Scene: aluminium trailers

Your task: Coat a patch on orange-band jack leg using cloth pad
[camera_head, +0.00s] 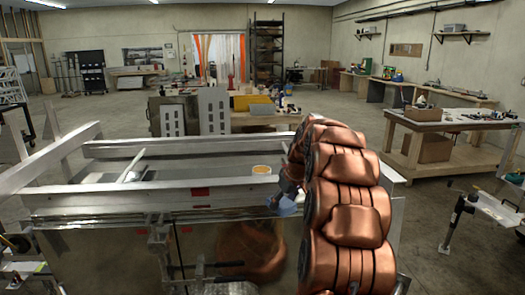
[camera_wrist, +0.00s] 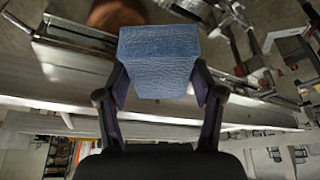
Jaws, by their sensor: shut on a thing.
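My gripper (camera_wrist: 159,82) is shut on a blue cloth pad (camera_wrist: 158,50), which sits between its two fingers in the wrist view. In the head view the pad (camera_head: 284,207) shows as a small blue patch at the end of my copper-coloured arm, close to the near side of the aluminium trailer (camera_head: 120,201). I cannot tell whether it touches the trailer. A metal jack-like post with clamps (camera_head: 160,245) stands against the trailer's near side. I cannot make out an orange band on any leg. My arm hides part of the trailer's right end.
A small round tub with an orange-yellow top (camera_head: 262,170) stands on the trailer frame. A wooden workbench (camera_head: 440,125) with a cardboard box stands at the right. A black-topped stand (camera_head: 455,222) is at the lower right. Floor between trailer and bench is open.

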